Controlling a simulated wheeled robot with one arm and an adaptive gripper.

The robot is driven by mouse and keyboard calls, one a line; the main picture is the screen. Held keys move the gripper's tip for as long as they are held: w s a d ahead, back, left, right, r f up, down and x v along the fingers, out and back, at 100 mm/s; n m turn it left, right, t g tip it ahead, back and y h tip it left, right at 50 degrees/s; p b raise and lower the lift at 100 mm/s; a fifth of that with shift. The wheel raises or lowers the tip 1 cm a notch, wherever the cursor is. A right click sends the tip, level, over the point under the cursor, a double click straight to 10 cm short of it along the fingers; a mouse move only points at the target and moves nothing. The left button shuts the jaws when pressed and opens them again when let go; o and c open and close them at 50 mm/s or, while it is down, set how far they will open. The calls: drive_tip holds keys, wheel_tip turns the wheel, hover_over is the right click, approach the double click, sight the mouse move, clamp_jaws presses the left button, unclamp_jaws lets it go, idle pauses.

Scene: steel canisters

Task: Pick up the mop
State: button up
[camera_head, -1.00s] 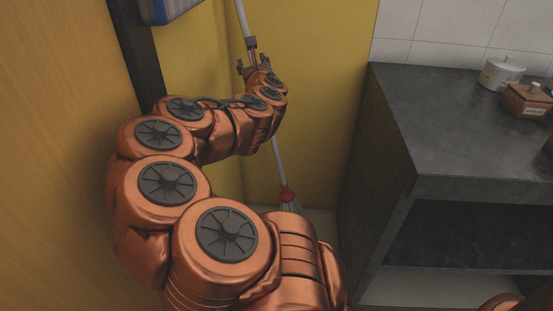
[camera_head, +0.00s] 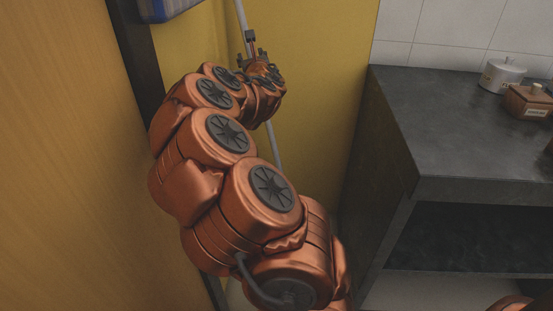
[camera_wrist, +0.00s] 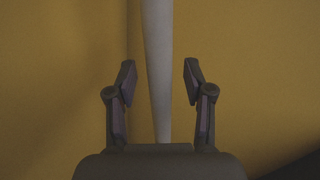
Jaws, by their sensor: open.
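The mop's pale grey handle (camera_head: 241,17) stands slightly tilted in the corner against the yellow wall. A lower stretch of the handle shows below my arm; my arm hides the mop head. My gripper (camera_head: 250,50) is at the upper part of the handle. In the wrist view the handle (camera_wrist: 158,75) runs top to bottom between the two dark fingers of my gripper (camera_wrist: 158,80). The fingers are open, with a gap visible on each side of the handle.
A dark counter (camera_head: 455,130) with an open shelf stands on the right. A white canister (camera_head: 502,74) and a brown wooden box (camera_head: 528,101) sit on it. A wooden panel (camera_head: 70,170) fills the left side. A blue item (camera_head: 165,8) is at the top left.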

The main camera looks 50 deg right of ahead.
clamp_jaws()
idle(0.5)
idle(0.4)
